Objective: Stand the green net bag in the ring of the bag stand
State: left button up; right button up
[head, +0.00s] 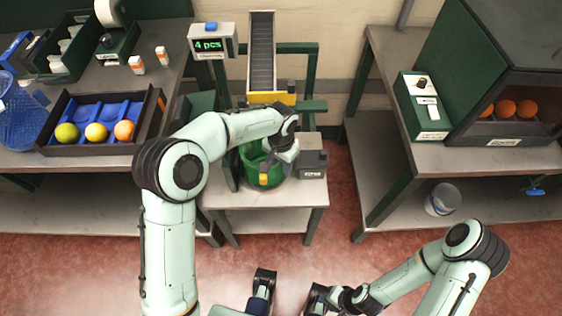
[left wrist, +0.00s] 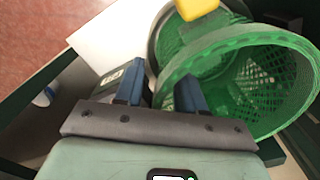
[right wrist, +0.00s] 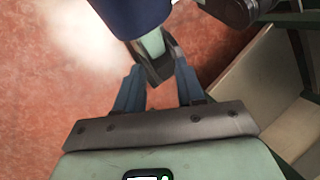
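The green net bag (head: 250,178) is on the small grey table below the chute, with a yellow tag (head: 263,180) at its front. In the left wrist view its open mouth and mesh wall (left wrist: 265,85) fill the right side. A grey curved edge (left wrist: 154,48) beside it may be the stand's ring; how the bag sits in it is unclear. My left gripper (head: 284,158) is at the bag's rim, fingers apart (left wrist: 162,92), the right finger overlapping the rim. My right gripper (head: 312,300) is low at the front, away from the bag, fingers apart (right wrist: 158,85).
A chute (head: 262,55) with a yellow end hangs above the bag. A display reading "4 pcs" (head: 208,45) stands left of it. A dark box (head: 312,163) sits right of the bag. A fruit tray (head: 98,147) is on the left bench; the right bench (head: 480,158) holds a cabinet.

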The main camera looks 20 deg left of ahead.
pick_arm(q)
jog(key=shift+r+p, duration=1.5)
jog(key=shift+r, duration=0.55)
jog(key=shift+r+p, duration=0.95)
jog(key=shift+r, duration=0.35)
jog(key=shift+r+p, duration=0.8)
jog(key=shift+r, duration=0.45)
jog(key=shift+f, duration=0.1)
